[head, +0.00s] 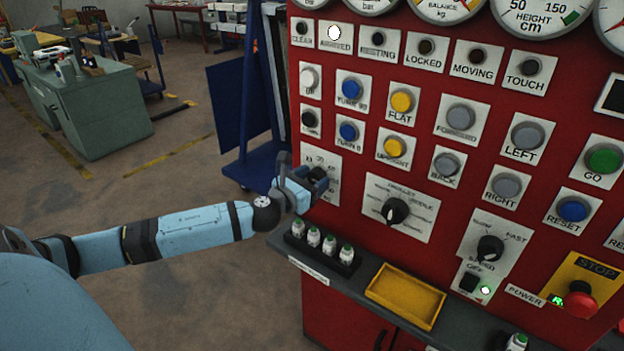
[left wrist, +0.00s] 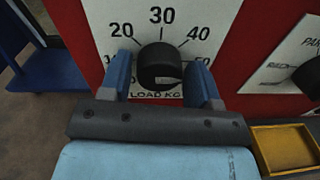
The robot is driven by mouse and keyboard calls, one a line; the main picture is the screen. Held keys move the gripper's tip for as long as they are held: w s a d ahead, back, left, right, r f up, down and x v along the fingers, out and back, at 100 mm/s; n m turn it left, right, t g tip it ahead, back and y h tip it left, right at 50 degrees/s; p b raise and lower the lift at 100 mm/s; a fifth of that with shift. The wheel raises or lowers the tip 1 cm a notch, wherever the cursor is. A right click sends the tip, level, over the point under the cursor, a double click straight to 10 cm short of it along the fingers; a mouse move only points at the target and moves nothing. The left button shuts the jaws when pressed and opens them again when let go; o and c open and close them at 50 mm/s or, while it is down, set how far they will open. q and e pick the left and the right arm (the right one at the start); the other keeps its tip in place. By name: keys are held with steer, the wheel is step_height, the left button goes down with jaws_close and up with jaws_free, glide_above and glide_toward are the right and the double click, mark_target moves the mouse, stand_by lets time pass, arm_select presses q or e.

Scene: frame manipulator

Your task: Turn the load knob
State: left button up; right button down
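The load knob (left wrist: 160,65) is a round black knob on a white plate marked 20, 30, 40, 50 and "LOAD KG". It sits at the left side of the red panel (head: 350,150). My left gripper (head: 306,182) is at the knob and partly hides its plate in the head view. In the left wrist view the gripper (left wrist: 164,88) has its two blue fingers apart, one on each side of the knob. A gap shows beside the left finger; contact at the right finger cannot be told. The knob's pointer is not clear. My right gripper is not in view.
A program-type knob (head: 397,211) and a speed knob (head: 490,248) are to the right. Below, a ledge holds several small bottles (head: 321,243) and a yellow tray (head: 406,295). A red stop button (head: 580,300) is at the lower right. A blue stand (head: 245,110) is at the left.

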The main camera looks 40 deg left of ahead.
arm_select(q)
steer(key=c, duration=0.5)
steer(key=shift+c, duration=0.2)
steer(key=shift+n, duration=0.3)
